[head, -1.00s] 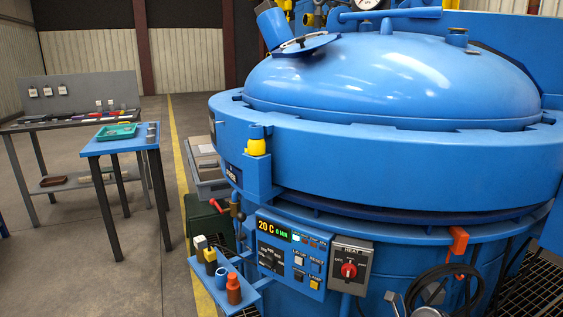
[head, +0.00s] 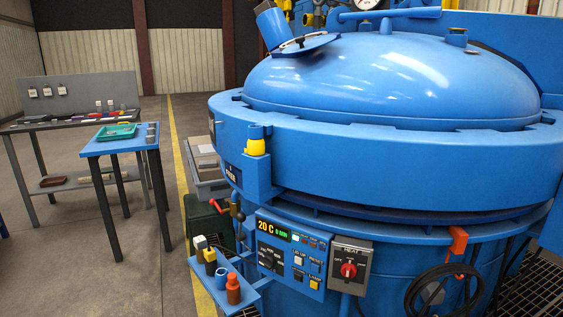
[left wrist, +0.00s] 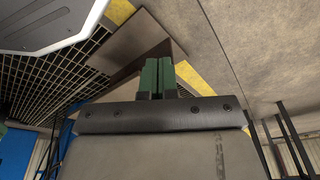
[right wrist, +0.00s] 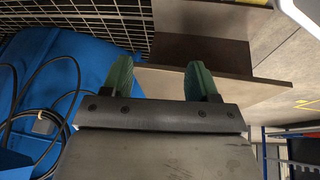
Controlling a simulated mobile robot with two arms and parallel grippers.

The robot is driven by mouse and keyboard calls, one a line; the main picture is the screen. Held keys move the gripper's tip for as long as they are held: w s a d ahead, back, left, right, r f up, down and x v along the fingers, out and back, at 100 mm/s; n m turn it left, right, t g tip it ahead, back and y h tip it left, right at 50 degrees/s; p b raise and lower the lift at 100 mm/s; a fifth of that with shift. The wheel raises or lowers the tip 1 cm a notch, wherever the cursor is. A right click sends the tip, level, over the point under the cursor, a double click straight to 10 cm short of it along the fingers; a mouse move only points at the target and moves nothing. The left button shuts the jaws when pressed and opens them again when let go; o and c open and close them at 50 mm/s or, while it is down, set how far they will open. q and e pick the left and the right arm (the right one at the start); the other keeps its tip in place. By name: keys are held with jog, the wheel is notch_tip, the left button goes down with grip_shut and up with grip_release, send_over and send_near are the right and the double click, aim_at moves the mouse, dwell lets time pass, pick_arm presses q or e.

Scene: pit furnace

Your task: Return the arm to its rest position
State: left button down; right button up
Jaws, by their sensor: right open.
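Neither gripper shows in the head view. In the left wrist view my left gripper (left wrist: 156,78) has its two green fingers pressed together with nothing between them. Below it are floor grating and bare floor. In the right wrist view my right gripper (right wrist: 155,82) has its two green fingers well apart and empty. The blue furnace body (right wrist: 100,60) and a black cable (right wrist: 35,95) are at its left in that view. In the head view the large blue pit furnace (head: 390,160) has its domed lid (head: 390,80) down.
The control panel (head: 290,255) reads 20 C, with a red heat switch (head: 348,270) beside it. A blue side table (head: 105,146) and a workbench (head: 60,124) stand left. Floor between them and the furnace is partly clear.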

jog(key=s+d+f+g+p, duration=0.1)
jog(key=s+g+p, duration=0.2)
jog(key=s+p, duration=1.3)
jog(key=s, duration=0.5)
jog(key=shift+s+d+f+m+g, duration=0.15)
jog(key=shift+s+d+m+g, duration=0.05)
jog(key=shift+d+m+g, duration=0.15)
pick_arm(q)
jog(key=s+a+g, duration=0.1)
jog(key=s+a, duration=0.2)
jog(key=s, duration=1.3)
jog(key=shift+r, duration=0.2)
pick_arm(e)
jog(key=shift+c, duration=0.4)
